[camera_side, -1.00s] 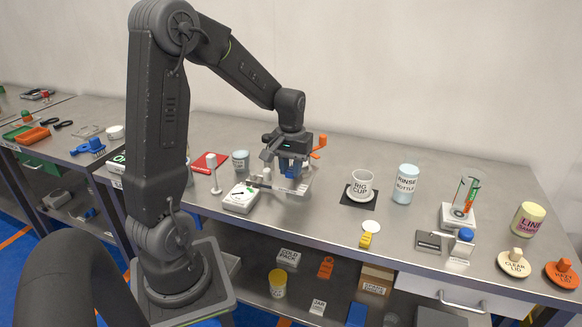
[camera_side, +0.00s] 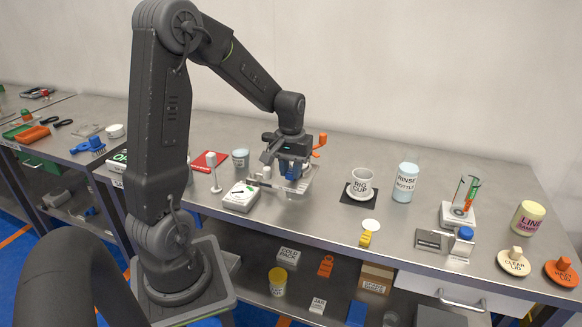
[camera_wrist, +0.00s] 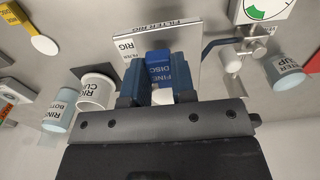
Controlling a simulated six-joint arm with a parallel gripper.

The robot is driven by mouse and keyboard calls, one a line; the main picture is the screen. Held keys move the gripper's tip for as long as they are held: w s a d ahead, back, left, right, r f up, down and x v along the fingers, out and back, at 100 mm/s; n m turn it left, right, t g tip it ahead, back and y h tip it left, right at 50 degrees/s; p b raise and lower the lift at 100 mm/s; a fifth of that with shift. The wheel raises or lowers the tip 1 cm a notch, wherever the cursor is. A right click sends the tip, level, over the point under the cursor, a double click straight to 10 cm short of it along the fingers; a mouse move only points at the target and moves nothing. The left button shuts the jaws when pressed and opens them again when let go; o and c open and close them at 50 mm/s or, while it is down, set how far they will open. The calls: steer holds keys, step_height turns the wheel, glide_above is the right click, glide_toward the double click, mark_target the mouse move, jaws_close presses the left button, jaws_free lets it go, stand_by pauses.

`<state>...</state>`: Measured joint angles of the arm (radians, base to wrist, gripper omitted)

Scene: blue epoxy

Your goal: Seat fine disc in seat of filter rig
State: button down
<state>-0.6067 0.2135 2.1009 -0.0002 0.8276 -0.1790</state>
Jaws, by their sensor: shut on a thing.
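My gripper (camera_wrist: 160,86) is shut on the blue fine disc (camera_wrist: 158,60), whose blue block carries the words FINE DISC in the wrist view. In the wrist view the rig's pale plate (camera_wrist: 184,35), lettered FILTER RIG, lies just beyond the disc. The seat and the disc's lower end are hidden behind my fingers and the blue block, so I cannot tell whether they touch.
A white gauge box (camera_side: 240,197) stands close at the rig's left, with a white-topped post (camera_side: 213,170) beyond. The rig cup (camera_side: 361,181) on a black mat and the rinse bottle (camera_side: 405,182) stand to the right. Bare bench lies between rig and mat.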

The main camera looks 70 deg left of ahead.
mark_target(291, 172)
steer(key=shift+f, duration=0.75)
steer(key=c, duration=0.9)
jaws_free()
steer(key=shift+o, duration=0.2)
steer(key=shift+r, duration=2.5)
step_height(291, 172, up, 14)
